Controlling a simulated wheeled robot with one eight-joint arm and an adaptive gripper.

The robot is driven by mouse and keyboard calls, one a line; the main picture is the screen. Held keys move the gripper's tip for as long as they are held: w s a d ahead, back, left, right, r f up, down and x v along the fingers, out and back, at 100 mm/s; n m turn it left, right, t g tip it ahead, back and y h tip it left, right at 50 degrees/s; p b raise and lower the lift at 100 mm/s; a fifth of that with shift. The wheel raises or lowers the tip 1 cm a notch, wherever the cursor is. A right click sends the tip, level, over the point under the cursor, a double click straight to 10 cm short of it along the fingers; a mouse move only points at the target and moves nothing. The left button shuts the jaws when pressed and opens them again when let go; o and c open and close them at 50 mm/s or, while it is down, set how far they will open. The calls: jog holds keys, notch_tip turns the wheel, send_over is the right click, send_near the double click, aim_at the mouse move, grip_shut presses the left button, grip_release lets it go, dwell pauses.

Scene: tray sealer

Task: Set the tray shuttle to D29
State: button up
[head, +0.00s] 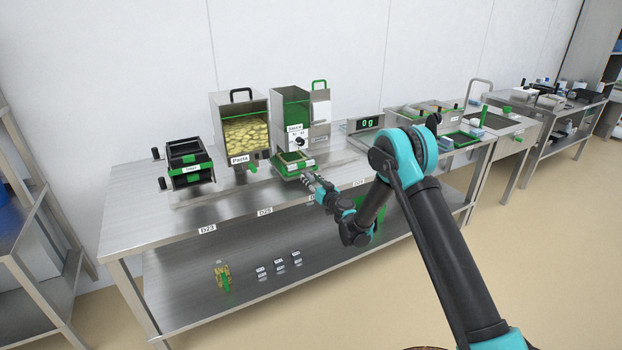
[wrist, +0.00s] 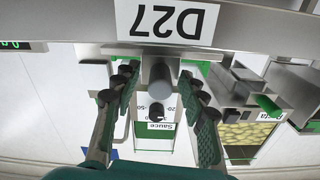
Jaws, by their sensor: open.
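The tray shuttle, which I take to be the green-rimmed tray carrier (head: 293,163), stands on the bench in front of the sauce dispenser. My gripper (head: 316,184) is at the bench's front edge, just in front of the carrier. In the wrist view, which is upside down, my gripper (wrist: 158,112) is open, its fingers either side of a grey round knob (wrist: 160,75), with gaps on both sides. The D27 label (wrist: 165,21) shows close by. In the head view the D23 (head: 207,229) and D25 (head: 265,211) labels lie left.
A pasta bin (head: 239,125) and the sauce dispenser (head: 292,108) stand behind. A black and green tray stack (head: 188,162) is at the left. A scale display (head: 367,123) reads 0 g. My arm covers part of the bench front to the right.

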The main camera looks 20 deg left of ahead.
jog(key=shift+c, duration=0.4)
grip_shut()
jog(key=w+d, duration=0.9)
jog(key=w, duration=0.2)
jog(key=w+d, duration=0.5)
jog(key=w, duration=0.1)
jog(key=shift+d, duration=0.35)
jog(key=shift+w+d, duration=0.1)
jog(key=shift+o, duration=0.2)
grip_release()
jog(key=shift+o, duration=0.2)
